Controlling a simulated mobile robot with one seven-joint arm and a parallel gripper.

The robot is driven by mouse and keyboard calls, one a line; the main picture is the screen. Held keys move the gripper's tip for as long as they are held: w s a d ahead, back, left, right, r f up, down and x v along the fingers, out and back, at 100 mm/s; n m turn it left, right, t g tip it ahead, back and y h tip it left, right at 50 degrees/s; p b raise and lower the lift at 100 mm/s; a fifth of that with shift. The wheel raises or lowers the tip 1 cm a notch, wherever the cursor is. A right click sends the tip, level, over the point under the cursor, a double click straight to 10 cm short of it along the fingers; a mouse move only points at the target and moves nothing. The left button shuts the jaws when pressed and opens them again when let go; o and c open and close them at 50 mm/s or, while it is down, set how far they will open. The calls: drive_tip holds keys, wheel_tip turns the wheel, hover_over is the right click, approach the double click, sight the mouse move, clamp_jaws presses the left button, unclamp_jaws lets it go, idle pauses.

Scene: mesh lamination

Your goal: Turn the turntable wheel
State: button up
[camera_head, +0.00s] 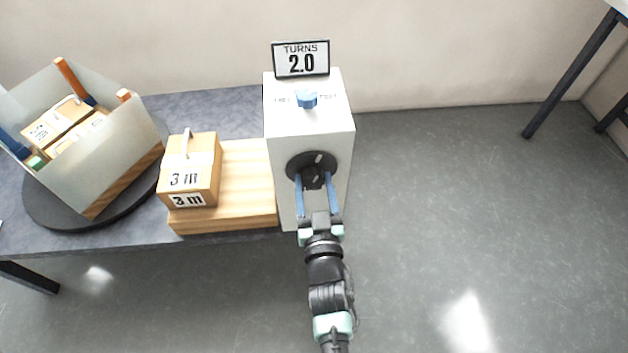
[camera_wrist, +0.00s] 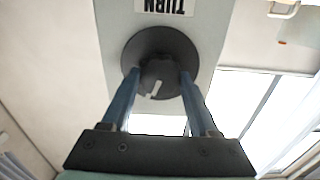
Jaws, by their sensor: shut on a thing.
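A black round wheel (camera_head: 300,162) with a raised hub and white marks sits on the front face of the white box in the head view. It also shows in the wrist view (camera_wrist: 160,42), below a label reading TURN that appears upside down. My gripper (camera_head: 314,178) has its two blue fingers on either side of the hub, shut on it. In the wrist view my gripper (camera_wrist: 158,80) reaches up to the hub, one finger at each side. The dark turntable disc (camera_head: 50,212) lies on the table at the left under an open-topped bin.
The bin (camera_head: 120,150) holds several boxes. Open floor lies right.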

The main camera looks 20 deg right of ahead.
drive_tip(key=o, duration=1.4)
drive_tip(key=v, duration=1.3)
drive_tip(key=shift+r, duration=0.1)
